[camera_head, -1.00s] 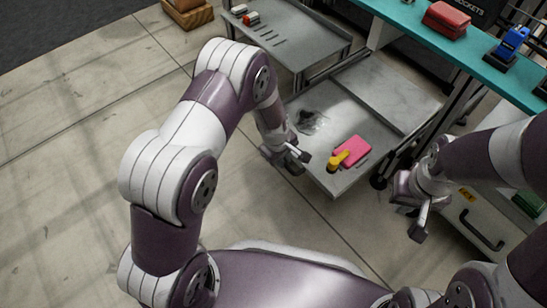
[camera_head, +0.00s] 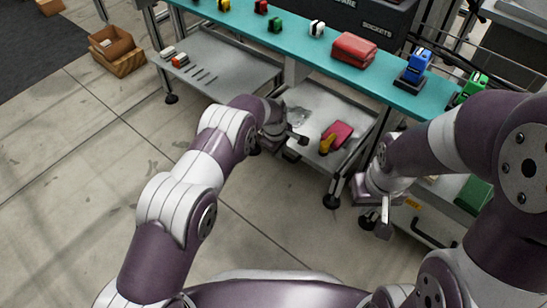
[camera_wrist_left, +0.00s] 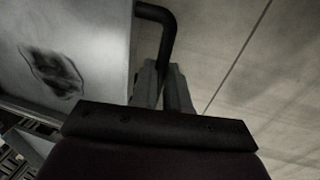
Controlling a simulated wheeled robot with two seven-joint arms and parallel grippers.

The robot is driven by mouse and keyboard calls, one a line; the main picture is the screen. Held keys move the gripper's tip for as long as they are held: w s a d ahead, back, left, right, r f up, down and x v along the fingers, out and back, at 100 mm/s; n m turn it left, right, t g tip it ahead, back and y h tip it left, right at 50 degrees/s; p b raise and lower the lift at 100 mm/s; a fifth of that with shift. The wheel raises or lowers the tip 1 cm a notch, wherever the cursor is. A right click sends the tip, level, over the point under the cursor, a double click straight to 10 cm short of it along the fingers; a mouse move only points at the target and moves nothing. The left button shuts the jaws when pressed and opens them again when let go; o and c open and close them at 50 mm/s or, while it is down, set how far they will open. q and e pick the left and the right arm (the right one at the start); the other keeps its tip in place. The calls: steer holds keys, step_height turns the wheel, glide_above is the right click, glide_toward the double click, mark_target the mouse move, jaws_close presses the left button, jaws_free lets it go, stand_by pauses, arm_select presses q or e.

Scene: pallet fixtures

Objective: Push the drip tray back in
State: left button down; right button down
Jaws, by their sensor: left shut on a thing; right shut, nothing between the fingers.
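The drip tray (camera_head: 302,158) is a flat grey metal tray low down in the bench bay, in the middle of the head view. It also shows at the left of the left wrist view (camera_wrist_left: 105,35), with a dark wet stain on it. My left gripper (camera_head: 297,142) is at its front edge. In the left wrist view, its fingers (camera_wrist_left: 162,85) are shut on the tray's black bent handle (camera_wrist_left: 157,14). A pink item (camera_head: 340,131) and a yellow item (camera_head: 326,144) lie on the tray. My right gripper (camera_head: 378,222) is shut and empty, right of the tray.
A teal bench top (camera_head: 300,49) with a red case (camera_head: 354,47) runs above the tray. A grey lower shelf (camera_head: 215,65) is to the left. A drawer with a black handle (camera_head: 434,235) is to the right.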

arm_select(q)
steer(key=shift+w+d+r, duration=0.1)
steer(key=shift+w+d, duration=0.4)
steer(key=shift+w, duration=0.1)
steer(key=c, duration=1.1)
jaws_free()
steer(key=shift+w+d, duration=0.1)
steer(key=r+p, duration=0.2)
steer(key=r, duration=0.2)
steer(key=s+a+r+p, duration=0.1)
steer(key=r+p, duration=0.2)
steer(key=r, duration=0.1)
steer(key=s+r+p, duration=0.1)
steer(key=r+p, duration=0.1)
steer(key=r, duration=0.2)
steer(key=shift+a+r+p, duration=0.25)
steer(key=shift+a+p, duration=0.05)
steer(key=shift+p, duration=0.05)
